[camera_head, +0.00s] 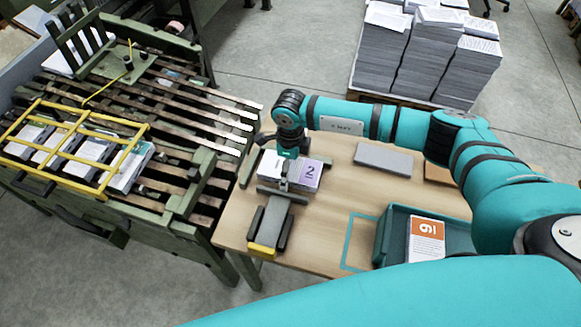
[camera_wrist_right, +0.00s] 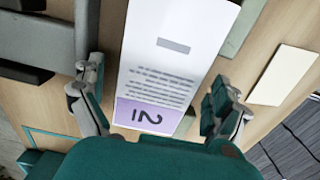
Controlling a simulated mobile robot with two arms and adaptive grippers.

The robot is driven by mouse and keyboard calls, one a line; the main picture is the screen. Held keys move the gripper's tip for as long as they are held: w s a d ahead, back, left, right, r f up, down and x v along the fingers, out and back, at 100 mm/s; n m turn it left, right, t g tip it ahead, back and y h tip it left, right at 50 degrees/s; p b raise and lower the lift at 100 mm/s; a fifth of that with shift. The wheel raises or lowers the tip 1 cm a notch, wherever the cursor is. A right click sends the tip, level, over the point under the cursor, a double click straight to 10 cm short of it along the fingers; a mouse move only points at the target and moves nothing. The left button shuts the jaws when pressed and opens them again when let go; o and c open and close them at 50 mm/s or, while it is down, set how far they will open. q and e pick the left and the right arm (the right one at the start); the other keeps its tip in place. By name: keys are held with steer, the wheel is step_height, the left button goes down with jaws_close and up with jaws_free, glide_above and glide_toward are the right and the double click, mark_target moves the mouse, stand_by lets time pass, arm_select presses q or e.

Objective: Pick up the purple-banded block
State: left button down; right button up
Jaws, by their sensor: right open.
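The purple-banded block (camera_head: 310,177) sits on the grey fixture on the wooden table, with a "2" on its purple band. My right gripper (camera_head: 289,172) is over it in the head view, hiding part of it. In the right wrist view the block (camera_wrist_right: 165,60) shows a white printed face with the purple band near the palm. The open right fingers (camera_wrist_right: 157,88) stand on either side of it, with gaps visible between them and the block's sides. My left gripper is in neither view.
A teal tray (camera_head: 386,232) at the table's right holds an orange-banded block (camera_head: 427,239). A teal outline (camera_head: 350,241) marks the tabletop beside it. A grey slab (camera_head: 383,159) lies behind. A slatted bench (camera_head: 170,107) stands left; paper stacks (camera_head: 424,52) stand behind.

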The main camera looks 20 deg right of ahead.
steer(key=shift+f, duration=0.4)
steer(key=shift+c, duration=0.3)
steer(key=shift+r, duration=0.1)
steer(key=c, duration=1.4)
